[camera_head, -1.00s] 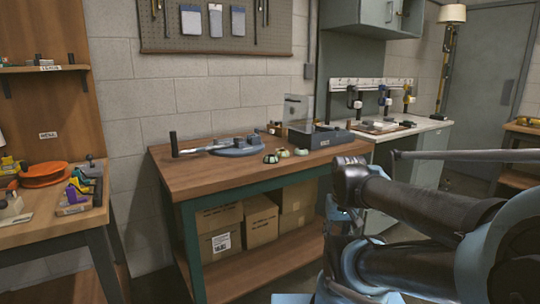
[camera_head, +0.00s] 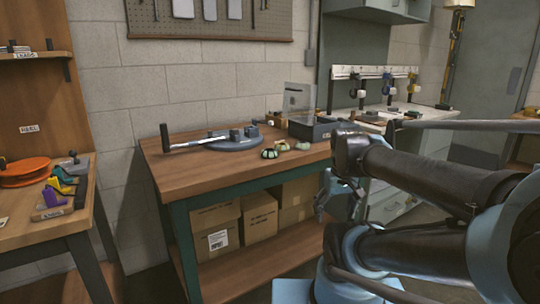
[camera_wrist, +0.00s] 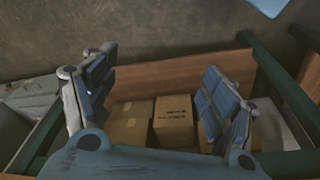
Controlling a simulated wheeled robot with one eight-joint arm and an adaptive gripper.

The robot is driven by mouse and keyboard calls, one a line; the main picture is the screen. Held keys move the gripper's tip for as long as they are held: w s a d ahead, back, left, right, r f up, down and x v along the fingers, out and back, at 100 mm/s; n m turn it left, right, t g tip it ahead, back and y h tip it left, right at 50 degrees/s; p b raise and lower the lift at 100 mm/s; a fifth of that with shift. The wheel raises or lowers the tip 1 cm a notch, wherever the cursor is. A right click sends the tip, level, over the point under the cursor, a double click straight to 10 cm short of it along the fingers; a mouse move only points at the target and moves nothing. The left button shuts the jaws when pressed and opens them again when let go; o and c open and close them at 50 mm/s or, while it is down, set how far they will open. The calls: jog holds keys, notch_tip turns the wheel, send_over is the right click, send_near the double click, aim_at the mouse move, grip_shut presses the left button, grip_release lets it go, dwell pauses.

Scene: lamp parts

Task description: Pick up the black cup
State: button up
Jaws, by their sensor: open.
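Small rounded items sit near the front right of the workbench top. One is dark-sided with a pale patch (camera_head: 269,153), with a pale green one (camera_head: 303,146) and another pale one (camera_head: 282,146) beside it. I cannot tell whether any of these is the black cup. My gripper (camera_head: 328,195) hangs low at the bench's right front, below the top and apart from these items. In the wrist view its two blue-grey fingers (camera_wrist: 158,68) are spread wide with nothing between them. The wrist view shows no cup, only the area under the bench.
The wooden workbench (camera_head: 205,180) has a green frame and cardboard boxes (camera_head: 260,215) on its lower shelf. A grey lever tool (camera_head: 235,140) and a dark box with a clear raised lid (camera_head: 312,128) stand on top. Another table (camera_head: 30,215) is at left. The bench's front left is clear.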

jog(key=w+a+r+n, duration=0.35)
jog(key=w+r, duration=0.25)
jog(key=r, duration=0.3)
notch_tip(320, 180, up, 17)
jog(key=n+g, duration=0.2)
jog(key=n, duration=1.3)
send_over(268, 149)
jog(key=s, duration=0.1)
jog(key=f, duration=1.6)
jog(key=shift+s+f, duration=0.2)
jog(key=shift+f, duration=0.05)
jog(key=c, duration=1.2)
